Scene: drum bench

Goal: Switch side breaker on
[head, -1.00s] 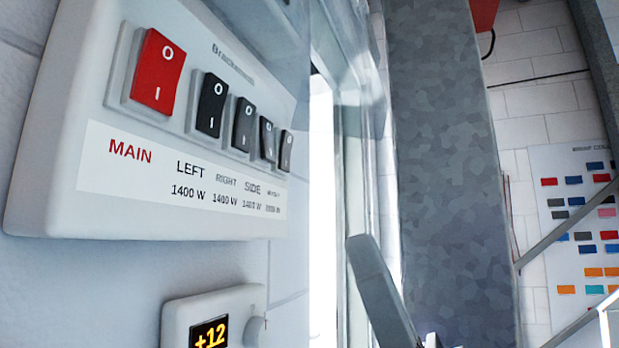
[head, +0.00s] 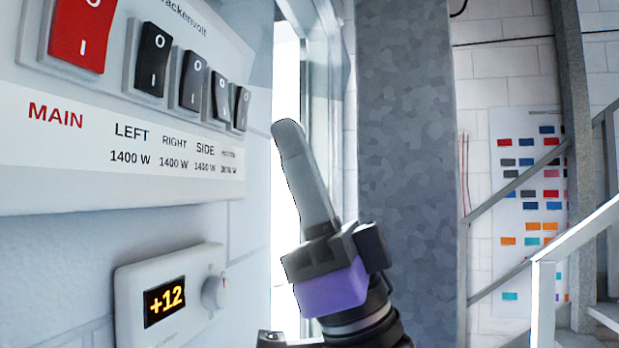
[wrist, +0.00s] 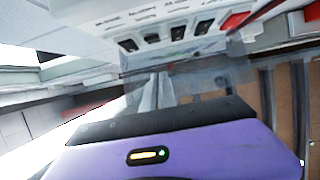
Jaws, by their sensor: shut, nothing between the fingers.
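The side breaker (head: 221,97) is a black rocker marked O and I, above the SIDE label on a white breaker panel (head: 120,195). It sits at a different tilt from the black rockers beside it. It also shows small in the wrist view (wrist: 152,38). My gripper (head: 288,128) is shut and empty, its grey fingers pointing up, to the right of the panel in the head view. A gap shows between the fingertips and the rockers. In the wrist view the fingers (wrist: 148,92) reach toward the panel's row of rockers.
A red MAIN rocker (head: 82,32), the left breaker (head: 153,57), the right breaker (head: 193,80) and a fourth black rocker (head: 241,108) share the panel. A thermostat (head: 170,295) reading +12 is below. A grey column (head: 405,150) and stair rail stand to the right.

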